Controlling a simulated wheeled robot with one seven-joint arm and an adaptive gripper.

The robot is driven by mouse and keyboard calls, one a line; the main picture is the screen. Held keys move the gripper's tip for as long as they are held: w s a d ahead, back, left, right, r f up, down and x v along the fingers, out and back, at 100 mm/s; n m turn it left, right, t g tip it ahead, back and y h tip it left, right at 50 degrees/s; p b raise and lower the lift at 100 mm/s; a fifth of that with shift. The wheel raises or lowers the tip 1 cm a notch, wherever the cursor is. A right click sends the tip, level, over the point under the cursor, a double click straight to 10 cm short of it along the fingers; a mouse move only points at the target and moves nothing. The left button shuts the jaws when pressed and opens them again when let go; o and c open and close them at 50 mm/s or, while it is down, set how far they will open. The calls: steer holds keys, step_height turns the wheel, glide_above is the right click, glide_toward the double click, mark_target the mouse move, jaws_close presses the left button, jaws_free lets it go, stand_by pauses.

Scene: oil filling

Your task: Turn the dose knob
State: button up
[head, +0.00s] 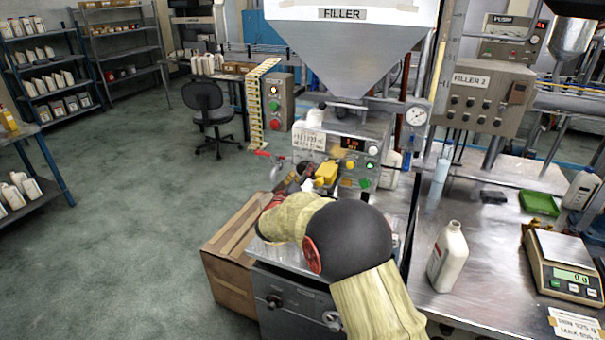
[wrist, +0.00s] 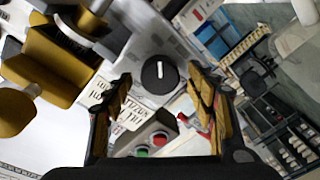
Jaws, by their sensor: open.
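The dose knob (wrist: 158,75) is a round black knob with a white pointer line, set on a grey metal face of the filler. In the wrist view its pointer stands roughly upright. My gripper (wrist: 160,98) is open, with one finger on each side of the picture and the knob ahead between the tips. I see nothing held, and the fingers look apart from the knob. In the head view my gripper (head: 290,184) is by the left front of the filler (head: 345,140), partly covered by my arm. The knob cannot be made out there.
A yellow part (head: 326,173) sticks out of the filler front, and shows large at the left in the wrist view (wrist: 50,65). A red-handled valve (head: 265,154) is to the left. A cardboard box (head: 230,262) stands below. A white bottle (head: 448,257) is on the right bench.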

steer(key=shift+w+d, duration=0.2)
steer(key=shift+w, duration=0.4)
steer(key=c, duration=0.4)
steer(key=c, duration=0.7)
steer(key=shift+c, duration=0.3)
